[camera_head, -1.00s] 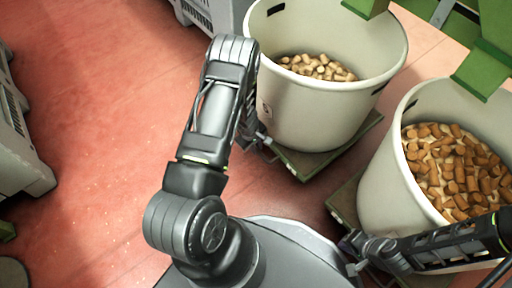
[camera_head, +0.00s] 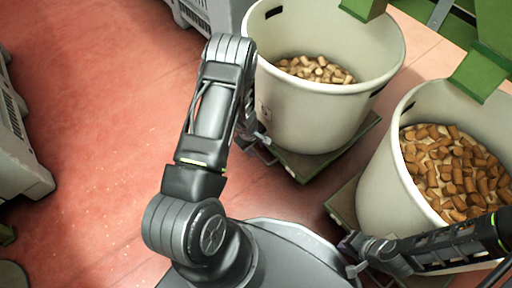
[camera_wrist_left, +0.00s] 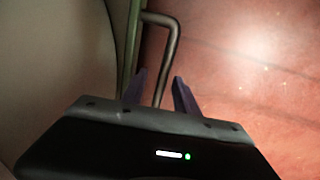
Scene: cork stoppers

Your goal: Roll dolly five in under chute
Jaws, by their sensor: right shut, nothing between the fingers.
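Two large cream bins stand on green dollies. The left bin (camera_head: 310,112) holds pale corks and sits on one dolly (camera_head: 318,163). The right bin (camera_head: 382,175) holds browner corks on another dolly (camera_head: 343,203). I cannot read which dolly is five. Green chute parts (camera_head: 478,72) hang over the right bin; another green part (camera_head: 362,8) is above the left bin. My left gripper (camera_head: 262,140) is at the left dolly's near-left side. In the left wrist view, its open fingers (camera_wrist_left: 159,95) straddle a metal handle bar (camera_wrist_left: 172,45). My right gripper (camera_head: 352,252) is shut and empty beside the right dolly.
A grey crate (camera_head: 25,175) stands at the left edge, and another (camera_head: 205,18) at the top, left of the left bin. The red floor (camera_head: 105,110) between them is clear. The two bins stand close together.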

